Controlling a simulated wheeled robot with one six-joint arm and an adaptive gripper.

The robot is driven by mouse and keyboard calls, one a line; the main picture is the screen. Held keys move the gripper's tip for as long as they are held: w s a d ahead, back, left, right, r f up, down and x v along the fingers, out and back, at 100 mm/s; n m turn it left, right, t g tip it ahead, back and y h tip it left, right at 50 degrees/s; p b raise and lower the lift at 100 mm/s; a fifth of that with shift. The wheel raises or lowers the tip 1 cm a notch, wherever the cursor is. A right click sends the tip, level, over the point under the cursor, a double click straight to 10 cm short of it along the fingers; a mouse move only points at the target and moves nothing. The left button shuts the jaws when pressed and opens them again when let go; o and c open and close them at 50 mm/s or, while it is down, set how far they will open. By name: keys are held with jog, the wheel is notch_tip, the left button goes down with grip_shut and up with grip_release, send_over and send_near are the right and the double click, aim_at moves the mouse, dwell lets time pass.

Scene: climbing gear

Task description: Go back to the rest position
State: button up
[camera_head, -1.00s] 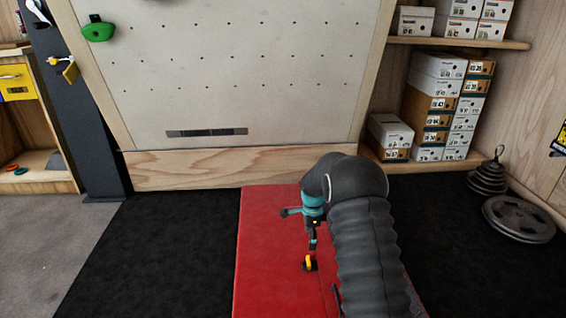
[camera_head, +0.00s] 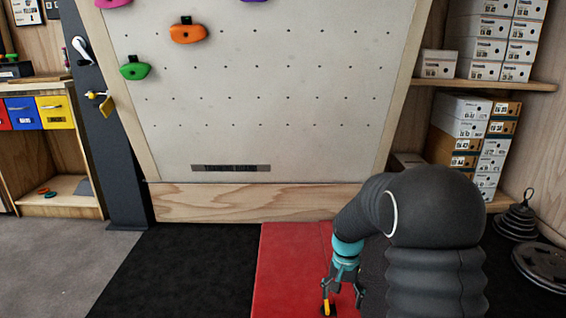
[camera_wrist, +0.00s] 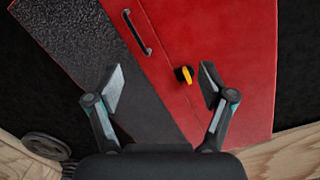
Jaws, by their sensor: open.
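My gripper (camera_head: 343,296) hangs over the red mat at the bottom of the head view, fingers pointing down. In the wrist view my gripper (camera_wrist: 160,84) has its two fingers wide apart with nothing between them. A small yellow and black thing (camera_wrist: 184,75) lies on the red mat (camera_wrist: 235,50), below the fingers and apart from them as far as I can tell. Its yellow part (camera_head: 326,309) also shows at the bottom edge of the head view, beside a finger.
A climbing panel (camera_head: 270,100) with coloured holds stands behind the mat. Shoe boxes (camera_head: 465,118) fill shelves at the right, with weight plates (camera_head: 543,262) on the floor. A dark post (camera_head: 112,150) stands left. Black floor (camera_head: 190,270) left of the mat is clear.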

jog(key=s+r+n+t+p, duration=0.4)
jog(key=s+r+t+p, duration=0.2)
jog(key=s+r, duration=2)
notch_tip(320, 180, up, 4)
jog(key=shift+s+f+n+t+p, duration=0.1)
jog(key=shift+s+n+t+p, duration=0.2)
jog(key=shift+p, duration=0.95)
jog(key=shift+w, duration=0.1)
